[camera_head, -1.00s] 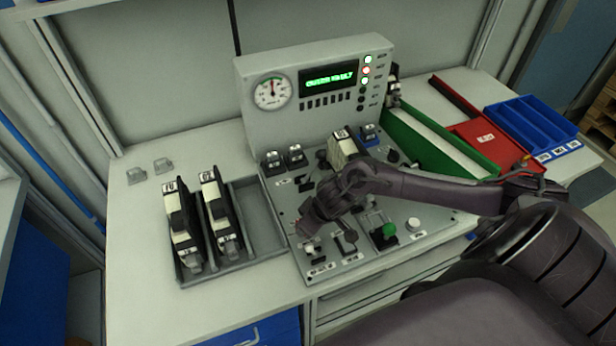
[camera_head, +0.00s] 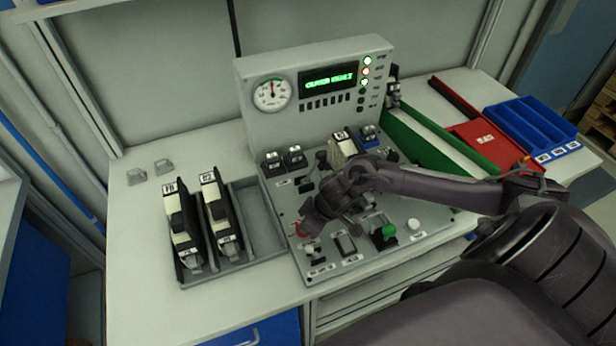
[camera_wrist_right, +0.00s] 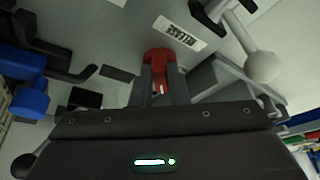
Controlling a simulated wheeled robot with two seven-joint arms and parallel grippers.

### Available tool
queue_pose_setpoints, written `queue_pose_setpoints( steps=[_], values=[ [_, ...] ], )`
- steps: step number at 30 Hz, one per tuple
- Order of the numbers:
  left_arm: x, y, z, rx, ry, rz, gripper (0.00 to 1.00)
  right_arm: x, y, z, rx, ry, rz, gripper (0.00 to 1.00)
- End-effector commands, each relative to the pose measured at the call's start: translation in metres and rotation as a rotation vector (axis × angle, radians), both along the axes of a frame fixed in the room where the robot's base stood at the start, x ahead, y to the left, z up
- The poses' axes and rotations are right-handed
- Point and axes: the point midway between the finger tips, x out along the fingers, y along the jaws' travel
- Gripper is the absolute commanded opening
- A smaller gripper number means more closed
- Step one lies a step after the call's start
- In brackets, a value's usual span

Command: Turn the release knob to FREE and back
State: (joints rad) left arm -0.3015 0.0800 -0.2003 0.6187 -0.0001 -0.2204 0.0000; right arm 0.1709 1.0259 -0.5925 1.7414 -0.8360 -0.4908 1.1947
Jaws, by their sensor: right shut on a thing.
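The red release knob (camera_wrist_right: 157,57) shows in the right wrist view, between the tips of my right gripper (camera_wrist_right: 161,82), beside a label reading RELEASE (camera_wrist_right: 180,33). The right gripper is shut on it. In the head view, my right gripper (camera_head: 306,226) reaches down to the left part of the grey control panel (camera_head: 292,200). A small bit of red shows at its tip; the arm hides much of the panel's middle. The knob's pointer and the FREE mark cannot be made out. My left gripper is not in view.
Behind the panel stands a console with a gauge (camera_head: 272,94) and green-text display (camera_head: 328,78). A green knob (camera_head: 389,230) and a rocker switch (camera_head: 345,244) are near the gripper. A grey tray (camera_head: 262,225) holds two black-and-white units. Blue bins (camera_head: 530,128) stand right.

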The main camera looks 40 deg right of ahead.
Motion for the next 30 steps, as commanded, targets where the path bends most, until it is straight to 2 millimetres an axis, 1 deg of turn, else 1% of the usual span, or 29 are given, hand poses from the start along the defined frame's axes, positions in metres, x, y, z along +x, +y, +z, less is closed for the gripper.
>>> queue_pose_setpoints(
  steps=[5, 11, 21, 30],
  values=[
    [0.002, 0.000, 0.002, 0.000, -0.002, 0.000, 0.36, 0.002, -0.003, 0.001, 0.000, 0.000, 0.147, 0.00],
    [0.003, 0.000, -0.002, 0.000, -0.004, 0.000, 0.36, 0.005, -0.005, 0.000, 0.001, -0.002, 0.339, 0.00],
    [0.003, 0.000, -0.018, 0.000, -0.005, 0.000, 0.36, 0.009, -0.008, -0.001, 0.000, -0.003, 0.642, 0.00],
    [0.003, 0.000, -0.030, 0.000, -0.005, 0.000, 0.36, 0.012, -0.009, -0.001, 0.000, -0.003, 0.825, 0.00]
  ],
)
